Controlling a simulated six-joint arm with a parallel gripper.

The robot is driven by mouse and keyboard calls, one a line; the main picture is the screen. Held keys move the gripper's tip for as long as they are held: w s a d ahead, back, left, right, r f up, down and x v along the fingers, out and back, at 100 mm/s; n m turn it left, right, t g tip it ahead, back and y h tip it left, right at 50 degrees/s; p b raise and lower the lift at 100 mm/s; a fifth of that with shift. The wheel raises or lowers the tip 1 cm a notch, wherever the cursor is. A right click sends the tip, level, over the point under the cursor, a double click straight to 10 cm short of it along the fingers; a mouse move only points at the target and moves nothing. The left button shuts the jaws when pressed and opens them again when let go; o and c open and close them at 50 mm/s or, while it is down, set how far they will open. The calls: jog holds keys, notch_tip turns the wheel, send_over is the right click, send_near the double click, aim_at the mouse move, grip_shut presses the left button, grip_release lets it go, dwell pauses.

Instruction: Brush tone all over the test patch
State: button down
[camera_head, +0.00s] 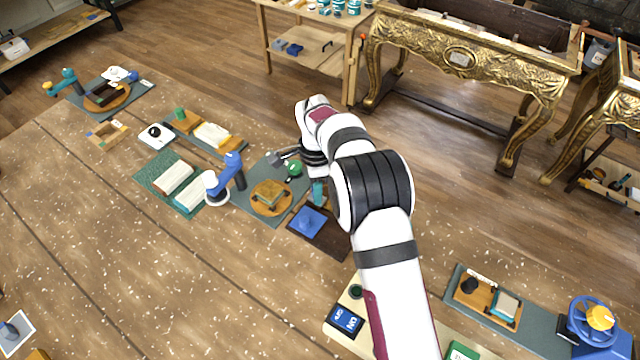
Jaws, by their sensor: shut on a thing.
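A small gold-brown square block (269,193) lies on a round wooden disc on a grey mat (240,195); it looks like the test patch. My gripper (284,158) is at the end of my wrist, just above and to the right of the block, and is partly hidden by my arm. It seems shut on a tool with a green round knob (295,168). The tool's tip is too small to make out, so I cannot tell whether it touches the block. A teal upright thing (318,192) shows beside my arm, partly hidden.
A blue piece (309,221) lies on a dark brown mat, close in front of the disc. A teal mat (155,181) with white pads lies farther left.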

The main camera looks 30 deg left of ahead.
jog(key=shift+w, duration=3.15)
jog(key=shift+s, duration=3.15)
jog(key=shift+d, duration=0.65)
jog(key=shift+w, duration=3.15)
jog(key=shift+d, duration=0.5)
jog(key=shift+s, duration=3.2)
jog(key=shift+w, duration=3.15)
jog(key=shift+s, duration=3.15)
notch_tip(320, 180, up, 8)
jog(key=shift+f, duration=0.2)
